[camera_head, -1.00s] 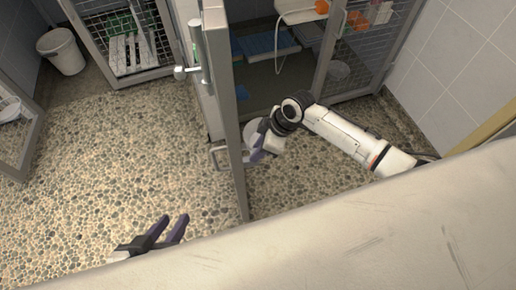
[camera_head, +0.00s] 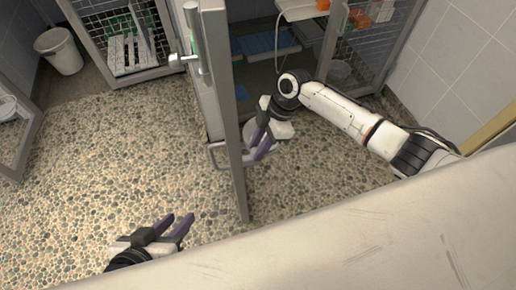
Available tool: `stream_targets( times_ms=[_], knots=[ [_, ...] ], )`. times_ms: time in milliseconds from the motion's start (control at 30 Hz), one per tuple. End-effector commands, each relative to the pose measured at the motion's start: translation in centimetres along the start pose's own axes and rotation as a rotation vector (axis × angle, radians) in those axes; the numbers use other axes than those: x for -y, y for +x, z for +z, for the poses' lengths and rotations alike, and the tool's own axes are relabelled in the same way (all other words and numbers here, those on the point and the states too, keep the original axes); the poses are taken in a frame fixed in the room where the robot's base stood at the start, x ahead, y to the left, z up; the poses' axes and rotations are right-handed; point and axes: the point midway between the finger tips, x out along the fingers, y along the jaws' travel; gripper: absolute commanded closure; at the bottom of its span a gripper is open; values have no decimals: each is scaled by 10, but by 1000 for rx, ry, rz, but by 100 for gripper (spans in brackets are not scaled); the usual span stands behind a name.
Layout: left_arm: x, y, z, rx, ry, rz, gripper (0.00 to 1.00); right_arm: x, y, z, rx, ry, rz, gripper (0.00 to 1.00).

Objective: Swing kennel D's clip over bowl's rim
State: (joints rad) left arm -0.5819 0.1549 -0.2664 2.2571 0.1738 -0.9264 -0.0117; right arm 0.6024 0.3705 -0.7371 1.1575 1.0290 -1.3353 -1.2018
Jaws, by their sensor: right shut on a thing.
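The open kennel door (camera_head: 236,120) stands nearly edge-on in the middle of the head view. A pale bowl (camera_head: 249,130) shows partly on its right side, mostly covered by my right gripper. My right gripper (camera_head: 260,153) is beside the door's right face, just below the bowl, with its purple fingers close together on something small that they hide. I cannot make out the clip itself or its position relative to the rim. My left gripper (camera_head: 184,224) is open and empty, low on the left, apart from the door.
A metal loop handle (camera_head: 213,157) sticks out of the door's left side, below a latch (camera_head: 181,61). A white bin (camera_head: 58,50) stands at the far left. A pale ledge (camera_head: 350,230) crosses the front. The pebbled floor left of the door is clear.

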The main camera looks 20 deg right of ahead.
Motion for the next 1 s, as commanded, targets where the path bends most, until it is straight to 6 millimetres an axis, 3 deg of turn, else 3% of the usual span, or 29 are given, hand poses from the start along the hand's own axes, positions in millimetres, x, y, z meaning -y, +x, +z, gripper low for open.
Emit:
stream_targets(
  times_ms=[333, 833, 867, 933, 1000],
  knots=[
    [-4, 7, 4, 34, 20, 20, 69, 0, 1, -1, 3, -127, -55, 98],
    [-4, 7, 5, 42, 22, 24, 69, 0, 1, -1, 5, -145, -63, 98],
    [-4, 7, 5, 42, 22, 24, 69, 0, 1, -1, 5, -144, -63, 72],
    [-4, 7, 5, 41, 22, 24, 69, 0, 1, -1, 5, -144, -63, 60],
    [-4, 7, 5, 41, 22, 24, 69, 0, 1, -1, 5, -144, -62, 57]
  ],
)
